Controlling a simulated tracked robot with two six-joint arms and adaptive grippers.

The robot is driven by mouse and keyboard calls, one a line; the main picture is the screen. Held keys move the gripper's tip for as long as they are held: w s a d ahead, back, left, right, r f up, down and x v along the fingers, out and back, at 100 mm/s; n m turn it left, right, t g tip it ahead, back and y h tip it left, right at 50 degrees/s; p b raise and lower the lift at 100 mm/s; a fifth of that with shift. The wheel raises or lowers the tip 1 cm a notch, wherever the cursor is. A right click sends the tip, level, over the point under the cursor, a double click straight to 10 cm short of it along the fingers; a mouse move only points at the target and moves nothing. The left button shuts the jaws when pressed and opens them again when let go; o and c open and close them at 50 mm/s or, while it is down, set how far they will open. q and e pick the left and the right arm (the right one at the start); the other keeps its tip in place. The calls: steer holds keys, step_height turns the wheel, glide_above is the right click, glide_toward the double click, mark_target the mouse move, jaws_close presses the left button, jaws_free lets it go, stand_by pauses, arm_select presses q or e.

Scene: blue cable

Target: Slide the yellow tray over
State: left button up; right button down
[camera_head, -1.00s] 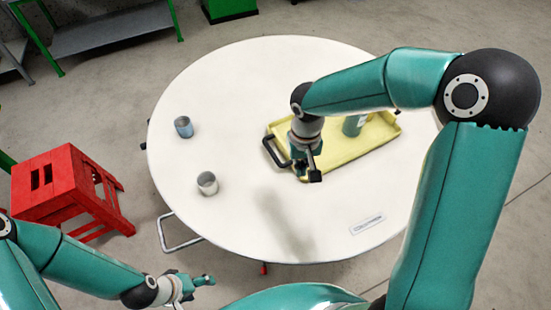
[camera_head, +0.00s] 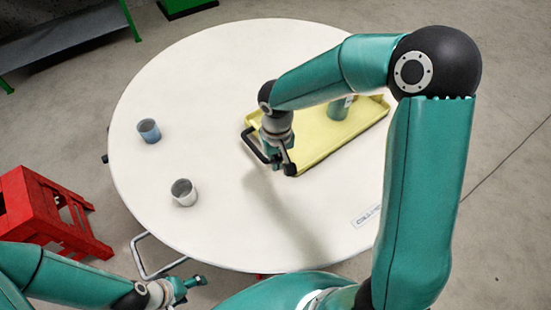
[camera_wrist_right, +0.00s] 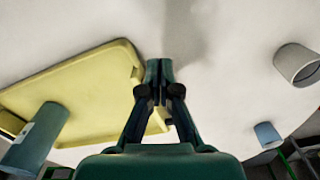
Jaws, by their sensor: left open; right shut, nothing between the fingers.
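In the right wrist view the shut fingers (camera_wrist_right: 160,68) sit just beside the edge of the yellow tray (camera_wrist_right: 85,92). My right arm hides part of the tray in the head view. My left gripper (camera_head: 200,281) is open and empty, off the table's near left edge.
A blue cup (camera_head: 149,131) and a grey-white cup (camera_head: 184,193) stand on the left of the white table (camera_head: 215,85). A label plate (camera_head: 366,216) lies near the right edge. A red stool (camera_head: 45,210) stands left of the table. The table's middle is clear.

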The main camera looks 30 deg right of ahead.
step_height(320, 180, down, 9)
steer(key=shift+a+r, duration=0.1)
steer(key=shift+r, duration=0.1)
steer(key=w+p, duration=0.2)
steer(key=shift+w+r, duration=0.35)
arm_select(q)
steer(key=shift+r+p, duration=0.3)
steer(key=shift+r, duration=1.05)
arm_select(e)
steer(key=shift+w+d+f, duration=0.15)
steer(key=shift+w+d, duration=0.15)
steer(key=shift+w, duration=0.35)
